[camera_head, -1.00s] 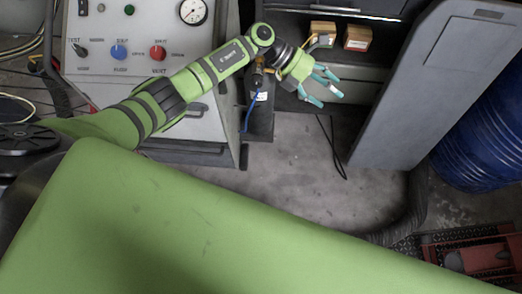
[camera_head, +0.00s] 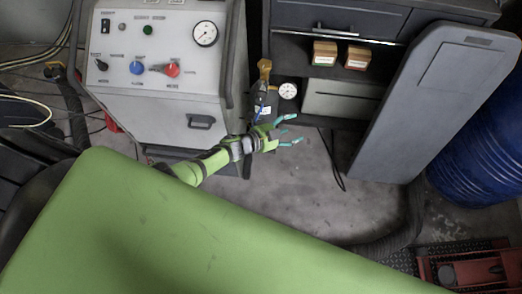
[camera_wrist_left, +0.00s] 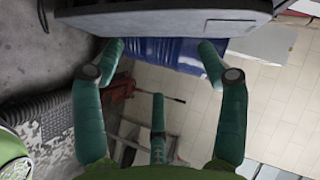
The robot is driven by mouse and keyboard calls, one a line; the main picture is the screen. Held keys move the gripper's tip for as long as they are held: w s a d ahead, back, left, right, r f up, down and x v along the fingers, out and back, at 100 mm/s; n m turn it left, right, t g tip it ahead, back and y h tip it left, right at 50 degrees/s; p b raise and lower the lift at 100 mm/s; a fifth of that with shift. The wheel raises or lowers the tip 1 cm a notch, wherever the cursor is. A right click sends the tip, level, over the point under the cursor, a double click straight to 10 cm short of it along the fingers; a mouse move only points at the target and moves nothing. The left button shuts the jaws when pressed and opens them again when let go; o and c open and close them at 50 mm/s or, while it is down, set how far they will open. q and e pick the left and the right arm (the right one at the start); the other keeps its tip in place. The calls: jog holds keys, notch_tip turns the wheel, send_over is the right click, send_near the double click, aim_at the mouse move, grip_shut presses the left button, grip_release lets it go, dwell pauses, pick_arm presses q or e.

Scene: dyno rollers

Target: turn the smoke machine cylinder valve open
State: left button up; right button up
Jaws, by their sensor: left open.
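The smoke machine cylinder (camera_head: 263,104) is a small dark bottle with a pale label, upright beside the grey control cabinet in the head view. Its brass-coloured valve (camera_head: 265,68) is on top, and a small white gauge (camera_head: 288,90) shows to its right. I cannot tell from its look how far the valve is turned. My left gripper (camera_head: 295,129) is open and empty, below and right of the cylinder in the picture, apart from the valve. Its spread teal fingers also fill the left wrist view (camera_wrist_left: 163,60), where no valve shows. My right gripper is out of view.
The control cabinet (camera_head: 165,110) with knobs and a gauge stands at left. Two small boxes (camera_head: 325,53) sit on a dark shelf unit. A grey panel (camera_head: 430,105) leans at right, near a blue drum (camera_head: 485,150). Bare floor (camera_head: 310,195) lies between.

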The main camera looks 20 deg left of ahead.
pick_arm(q)
jog(key=s+a+f+n+g+y+p, duration=0.1)
jog(key=s+a+f+n+y, duration=0.3)
jog(key=s+f, duration=0.5)
jog(key=shift+s+a+n+g+y+p, duration=0.3)
jog(key=shift+a+n, duration=0.7)
jog(key=shift+n, duration=0.4)
